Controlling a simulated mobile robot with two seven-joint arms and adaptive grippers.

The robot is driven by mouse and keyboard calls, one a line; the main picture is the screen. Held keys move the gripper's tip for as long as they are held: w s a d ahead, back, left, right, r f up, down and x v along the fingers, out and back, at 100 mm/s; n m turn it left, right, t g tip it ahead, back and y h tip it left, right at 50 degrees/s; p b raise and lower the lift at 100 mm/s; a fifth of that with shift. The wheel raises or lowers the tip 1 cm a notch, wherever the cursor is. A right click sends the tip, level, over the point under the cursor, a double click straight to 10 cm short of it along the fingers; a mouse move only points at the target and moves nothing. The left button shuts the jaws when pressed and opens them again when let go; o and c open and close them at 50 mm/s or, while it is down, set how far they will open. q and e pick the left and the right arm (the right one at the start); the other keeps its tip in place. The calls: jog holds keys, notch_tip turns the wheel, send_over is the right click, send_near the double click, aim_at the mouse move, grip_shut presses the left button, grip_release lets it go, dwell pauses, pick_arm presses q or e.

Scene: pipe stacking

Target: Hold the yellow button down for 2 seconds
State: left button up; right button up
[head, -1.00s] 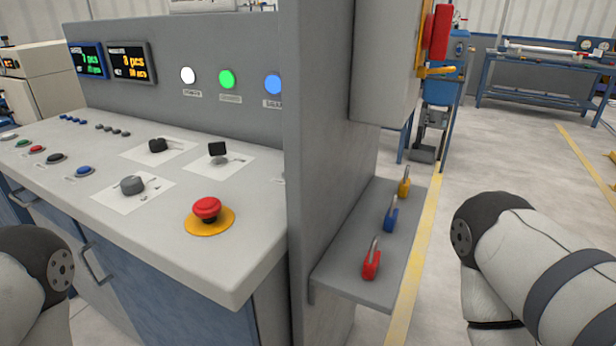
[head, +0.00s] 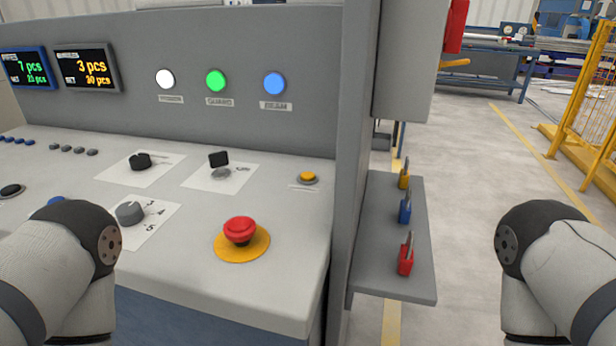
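The yellow button (head: 308,176) is a small round push button in a grey ring, on the right part of the console top (head: 290,215), close to the side panel. It stands behind and to the right of the red emergency stop. My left arm shows at the lower left and my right arm at the lower right. Neither gripper is in the frame. Nothing touches the yellow button.
A red emergency stop (head: 240,231) on a yellow disc stands in front of the button. A grey side panel (head: 355,150) rises right of it. A shelf (head: 378,270) holds red, blue and yellow padlocks. Grey (head: 130,212) and black (head: 140,161) knobs are further left.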

grip_shut()
jog(key=shift+a, duration=0.1)
dwell(0.9)
